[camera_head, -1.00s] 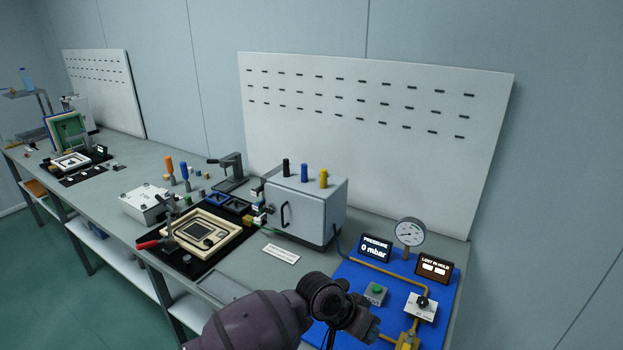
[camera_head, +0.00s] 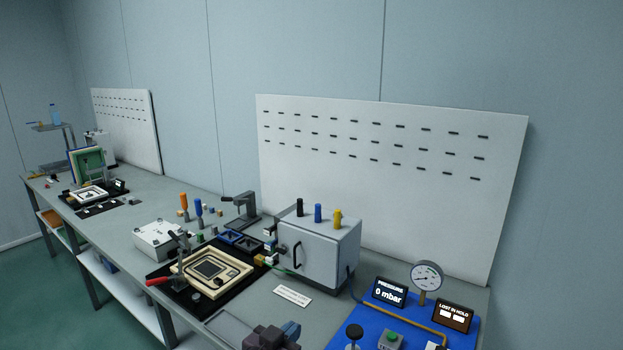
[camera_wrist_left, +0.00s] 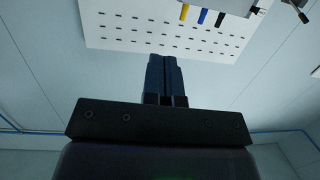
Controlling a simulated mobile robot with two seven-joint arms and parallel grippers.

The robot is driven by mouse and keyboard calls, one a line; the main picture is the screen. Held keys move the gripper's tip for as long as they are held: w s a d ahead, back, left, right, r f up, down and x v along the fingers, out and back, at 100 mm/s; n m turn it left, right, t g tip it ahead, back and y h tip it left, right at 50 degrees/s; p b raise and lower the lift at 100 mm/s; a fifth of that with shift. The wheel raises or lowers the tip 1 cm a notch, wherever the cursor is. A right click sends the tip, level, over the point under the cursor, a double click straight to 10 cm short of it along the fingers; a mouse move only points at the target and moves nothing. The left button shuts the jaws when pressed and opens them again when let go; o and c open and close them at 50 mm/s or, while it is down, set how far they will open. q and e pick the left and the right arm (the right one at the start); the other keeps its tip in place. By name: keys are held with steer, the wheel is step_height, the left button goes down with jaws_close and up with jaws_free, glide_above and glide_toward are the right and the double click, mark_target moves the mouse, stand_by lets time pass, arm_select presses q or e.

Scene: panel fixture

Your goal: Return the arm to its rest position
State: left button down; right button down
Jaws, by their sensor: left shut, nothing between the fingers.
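My left gripper (camera_head: 290,330) shows at the bottom edge of the head view, above the front of the bench (camera_head: 340,330). Its arm is mostly out of the picture. In the left wrist view its two dark blue fingers (camera_wrist_left: 164,78) are together, with nothing between them. The pegboard (camera_wrist_left: 165,32) shows beyond them. The blue panel (camera_head: 372,318) with a pressure gauge (camera_head: 427,276) is to the right of the gripper. The pressure display (camera_head: 390,292) reads 0 mbar. My right gripper is in neither view.
A grey box (camera_head: 320,254) with a handle and coloured knobs stands behind the gripper. A cream frame fixture (camera_head: 235,285) with a red-handled clamp (camera_head: 160,282) is to the left. A white label card (camera_head: 292,296) lies on the bench. The air above the bench is clear.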

arm_select(q)
steer(key=s+a+f+n+t+y, duration=0.15)
steer(key=s+a+f+y, duration=0.35)
steer(key=a, duration=0.6)
steer(key=s+a+f+n+g+y, duration=0.1)
steer(key=s+a+f+g, duration=0.1)
steer(key=s+a+f, duration=0.4)
steer(key=s+a+f+n+g+y+b, duration=0.1)
steer(key=s+a+f+n+g+y, duration=0.1)
steer(key=s+a+f, duration=0.4)
steer(key=s+f, duration=0.3)
steer(key=s, duration=0.4)
steer(key=shift+s+a+f+b, duration=0.15)
steer(key=shift+s+a+b, duration=0.15)
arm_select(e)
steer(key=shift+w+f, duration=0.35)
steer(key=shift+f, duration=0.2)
arm_select(q)
steer(key=shift+n, duration=0.25)
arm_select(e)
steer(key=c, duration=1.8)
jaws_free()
